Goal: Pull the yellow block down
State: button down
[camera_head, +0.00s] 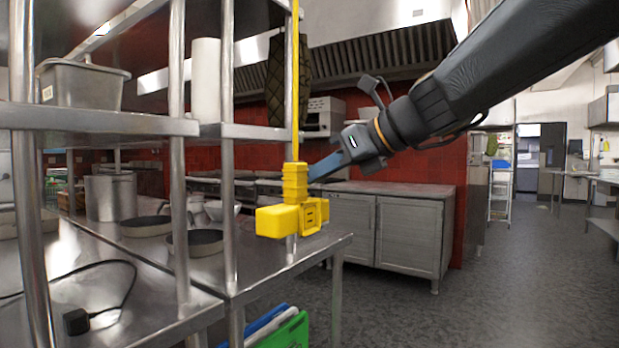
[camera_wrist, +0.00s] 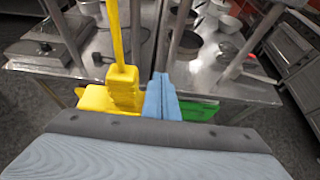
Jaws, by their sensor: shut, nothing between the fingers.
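The yellow block (camera_head: 276,221) hangs at the lower end of a yellow vertical strip (camera_head: 295,80), in front of the metal shelf posts. It has a ribbed upper part and a boxy lower part with a square frame. In the wrist view, the yellow block (camera_wrist: 108,100) is just left of my fingers. My gripper (camera_head: 312,174) reaches in from the upper right, its blue fingertips close beside the ribbed upper part. The fingers also show in the wrist view (camera_wrist: 162,98), shut together and empty. I cannot tell whether they touch the block.
A steel shelf rack (camera_head: 110,122) with posts stands at left, holding a grey bin (camera_head: 80,84). Pans (camera_head: 192,242) lie on the steel table below. A green board (camera_head: 285,332) is under the table edge. The floor (camera_head: 480,285) at right is clear.

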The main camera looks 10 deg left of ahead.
jog(key=shift+r+p, duration=1.2)
jog(key=shift+r, duration=0.15)
jog(key=f+p+v, duration=0.1)
jog(key=p+v, duration=0.1)
jog(key=v, duration=0.6)
jog(key=shift+d+f+p, duration=0.35)
jog(key=shift+d+p, duration=0.05)
jog(key=shift+s, duration=0.15)
jog(key=s+d+f+n+g+h+p, duration=0.1)
jog(key=d+f+n+h, duration=0.15)
jog(key=f, duration=0.45)
jog(key=s+d+f+n+h+p, duration=0.1)
jog(key=s+d+f+n, duration=0.1)
jog(key=d+f+n, duration=0.3)
jog(key=s+d+f+g+h, duration=0.1)
jog(key=d+f+h, duration=0.1)
jog(key=f, duration=0.6)
jog(key=s+d+f+n+g+h+p, duration=0.3)
jog(key=s+d+f+n+h, duration=0.3)
jog(key=s+d+f+n, duration=0.8)
jog(key=shift+f+n, duration=0.55)
jog(key=shift+f, duration=0.25)
